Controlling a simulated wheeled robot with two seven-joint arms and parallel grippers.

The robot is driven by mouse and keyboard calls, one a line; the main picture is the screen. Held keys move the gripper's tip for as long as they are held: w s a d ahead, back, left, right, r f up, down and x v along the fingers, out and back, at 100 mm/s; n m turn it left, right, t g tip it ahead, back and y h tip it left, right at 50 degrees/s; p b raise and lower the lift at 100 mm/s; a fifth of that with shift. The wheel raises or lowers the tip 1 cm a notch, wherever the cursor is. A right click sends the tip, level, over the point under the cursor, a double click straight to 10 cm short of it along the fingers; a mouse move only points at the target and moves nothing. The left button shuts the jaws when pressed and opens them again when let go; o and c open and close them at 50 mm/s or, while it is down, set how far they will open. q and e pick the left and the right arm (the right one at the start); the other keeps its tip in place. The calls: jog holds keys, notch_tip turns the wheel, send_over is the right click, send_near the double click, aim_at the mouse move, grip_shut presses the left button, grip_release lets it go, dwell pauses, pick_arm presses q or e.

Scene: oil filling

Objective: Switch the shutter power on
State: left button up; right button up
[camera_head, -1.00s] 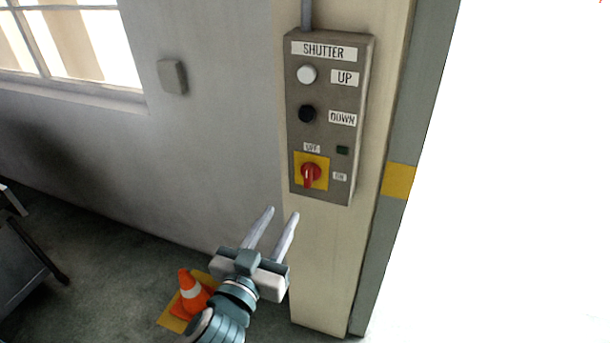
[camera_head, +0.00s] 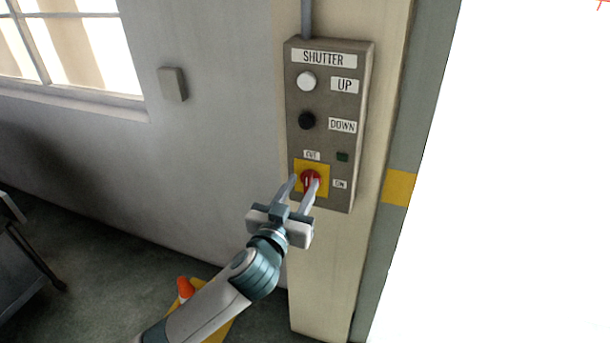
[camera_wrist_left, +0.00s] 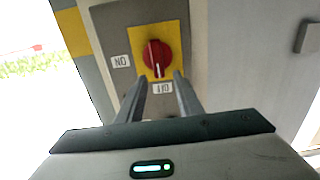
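The shutter control box (camera_head: 353,138) is fixed on a pale post, with a white UP button (camera_head: 306,81), a black DOWN button (camera_head: 307,121) and a small dark green lamp (camera_head: 342,157). At its bottom is a red rotary switch (camera_head: 311,179) on a yellow plate. In the left wrist view the red switch (camera_wrist_left: 156,58) has its white mark toward the OFF label (camera_wrist_left: 163,88); the ON label (camera_wrist_left: 121,61) is to one side. My left gripper (camera_head: 304,183) is open, its fingers apart at the switch; contact cannot be told. My right gripper is not in view.
An orange cone (camera_head: 185,288) stands on the floor at lower left, partly behind my left arm. A grey wall box (camera_head: 172,84) and a window (camera_head: 70,45) are on the wall. The bright opening lies right of the post.

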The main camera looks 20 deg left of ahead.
aim_at(309, 182)
pick_arm(q)
jog(key=shift+w+p, duration=0.3)
jog(key=shift+w, duration=1.1)
grip_shut()
